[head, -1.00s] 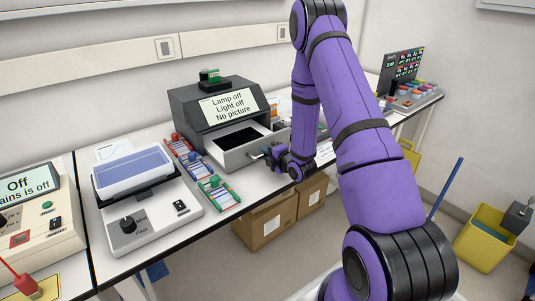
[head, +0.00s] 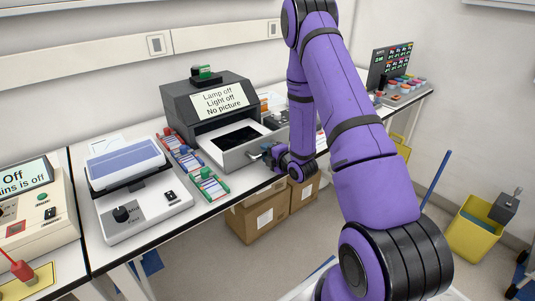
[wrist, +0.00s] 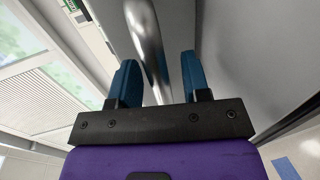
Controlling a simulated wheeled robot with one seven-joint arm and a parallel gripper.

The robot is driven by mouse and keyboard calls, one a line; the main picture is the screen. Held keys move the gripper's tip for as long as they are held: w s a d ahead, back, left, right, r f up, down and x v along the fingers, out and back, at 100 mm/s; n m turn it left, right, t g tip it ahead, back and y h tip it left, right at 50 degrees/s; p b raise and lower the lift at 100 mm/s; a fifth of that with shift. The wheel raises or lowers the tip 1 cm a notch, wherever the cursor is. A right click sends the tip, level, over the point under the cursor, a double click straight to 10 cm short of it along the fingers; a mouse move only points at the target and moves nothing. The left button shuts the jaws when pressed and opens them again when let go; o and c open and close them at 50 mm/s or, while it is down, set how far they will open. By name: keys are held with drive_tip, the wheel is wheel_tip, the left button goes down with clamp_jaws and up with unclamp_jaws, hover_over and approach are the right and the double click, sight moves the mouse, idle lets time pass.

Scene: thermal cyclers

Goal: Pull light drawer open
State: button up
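The light drawer (head: 240,156) sticks out of the dark grey imager (head: 180,105), whose screen reads "Lamp off, Light off, No picture". A dark plate lies inside its pale tray. My gripper (head: 266,153) is at the drawer's front. In the wrist view, the silver bar handle (wrist: 147,40) runs between the two blue fingers of my gripper (wrist: 158,78). The fingers stand apart; the bar is close to the left finger, with a visible gap to the right finger. Contact with the left finger is hard to tell.
Racks of coloured tubes (head: 182,158) lie left of the drawer, beside a white device with a blue top (head: 127,160). Cardboard boxes (head: 258,218) stand under the bench. A yellow bin (head: 475,232) is on the floor at right.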

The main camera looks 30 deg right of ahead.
drive_tip(key=v, duration=1)
drive_tip(key=shift+s, duration=0.4)
drive_tip(key=shift+w+d+r, duration=0.1)
drive_tip(key=shift+d, duration=0.05)
drive_tip(key=a+r+m+g+h, duration=0.1)
drive_tip(key=a+r+m+g, duration=0.3)
drive_tip(key=r, duration=0.6)
drive_tip(key=a+r+m+g+h, duration=0.15)
drive_tip(key=r+m, duration=0.35)
drive_tip(key=r, duration=0.5)
drive_tip(key=s+a+r+m+g, duration=0.1)
drive_tip(key=s+a+r+m, duration=0.2)
drive_tip(key=s, duration=0.5)
drive_tip(key=s+a+r+m+g+y, duration=0.1)
drive_tip(key=s+a+r+m+g, duration=0.1)
drive_tip(key=s+r, duration=0.4)
drive_tip(key=s+a+r+m+g, duration=0.2)
drive_tip(key=s+a+r+m, duration=0.2)
drive_tip(key=s, duration=0.6)
drive_tip(key=shift+a+r+m, duration=0.15)
drive_tip(key=shift+a+m, duration=0.35)
drive_tip(key=shift+a, duration=0.6)
